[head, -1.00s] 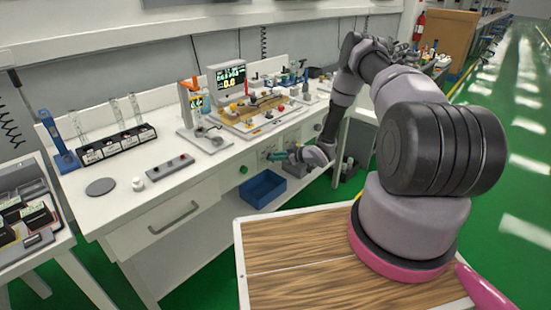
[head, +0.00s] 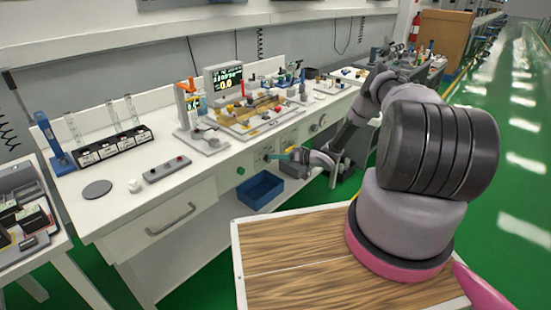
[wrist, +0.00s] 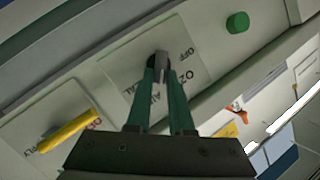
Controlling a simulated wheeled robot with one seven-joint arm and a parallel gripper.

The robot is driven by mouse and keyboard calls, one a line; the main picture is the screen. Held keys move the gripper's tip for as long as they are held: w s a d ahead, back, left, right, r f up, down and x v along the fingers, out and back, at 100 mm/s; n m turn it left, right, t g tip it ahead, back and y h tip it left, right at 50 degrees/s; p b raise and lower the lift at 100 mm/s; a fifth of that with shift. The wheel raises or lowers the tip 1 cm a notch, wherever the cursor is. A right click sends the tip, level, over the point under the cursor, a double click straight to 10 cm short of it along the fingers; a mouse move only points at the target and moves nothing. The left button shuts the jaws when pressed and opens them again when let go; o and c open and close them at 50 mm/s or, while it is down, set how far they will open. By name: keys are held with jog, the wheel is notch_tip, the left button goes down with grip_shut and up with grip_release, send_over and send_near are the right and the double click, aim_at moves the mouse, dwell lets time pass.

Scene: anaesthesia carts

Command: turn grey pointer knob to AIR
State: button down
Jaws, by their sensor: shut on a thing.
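The grey pointer knob (wrist: 162,64) sits on a pale label plate (wrist: 192,42) on the cart's front panel. In the wrist view, OFF is printed to the knob's right, and O2 and AIR are partly legible nearer the gripper, partly behind the fingers. My gripper (wrist: 161,76) has its two green fingers closed on the knob, one on each side. The knob's exact pointing direction is hard to tell because the fingertips cover part of it. In the head view my gripper (head: 278,157) is at the cart's front panel, and the knob is too small to make out.
A yellow handle (wrist: 68,130) stands out on a neighbouring plate at left in the wrist view. A green button (wrist: 237,22) and an orange-red part (wrist: 238,113) are on the right. A blue bin (head: 261,190) is below the panel. The worktop (head: 135,205) holds several instruments.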

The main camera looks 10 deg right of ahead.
jog(key=shift+f+m+y, duration=0.1)
jog(key=shift+m+y, duration=0.2)
dwell(0.4)
jog(key=c, duration=0.8)
grip_release()
jog(key=shift+d, duration=0.1)
jog(key=v, duration=1)
jog(key=shift+s+d, duration=0.25)
